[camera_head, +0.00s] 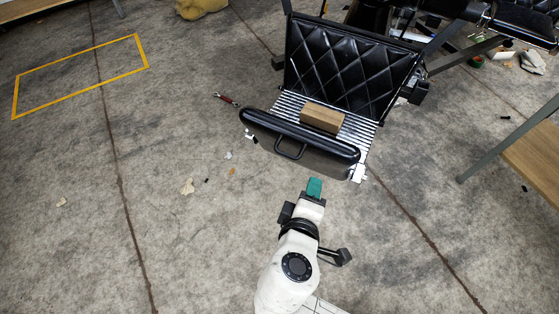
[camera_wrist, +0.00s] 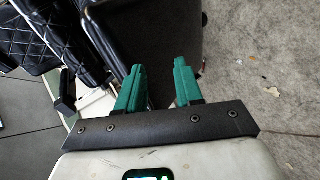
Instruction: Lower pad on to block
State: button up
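The pad (camera_head: 318,143) is a long black padded bar at the front of the chair's footrest, raised and tilted on edge, with a dark loop handle (camera_head: 291,153) on its near face. The wooden block (camera_head: 322,117) lies behind it on the ribbed metal plate (camera_head: 358,128). The pad appears apart from the block. My gripper (camera_head: 314,187) has green fingers and is just in front of the pad, right of the handle. In the wrist view my gripper (camera_wrist: 158,66) has its fingers apart with nothing between them. A dark panel, probably the pad, lies beyond them.
The black quilted chair panel (camera_head: 350,65) rises behind the plate. A red-handled tool (camera_head: 227,99) and small scraps (camera_head: 187,186) lie on the concrete floor at left. A wooden bench (camera_head: 535,150) with a grey leg stands at right. The left floor is mostly clear.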

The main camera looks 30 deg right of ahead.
jog(key=w+a+r+n+t, duration=0.1)
jog(key=a+r+n+t, duration=0.25)
jog(key=a, duration=0.35)
jog(key=b+x, duration=0.1)
jog(key=x, duration=0.9)
jog(key=shift+w+r+m, duration=0.25)
jog(key=shift+r+m, duration=0.1)
jog(key=shift+m, duration=0.1)
jog(key=shift+d, duration=0.1)
grip_shut()
dwell(0.4)
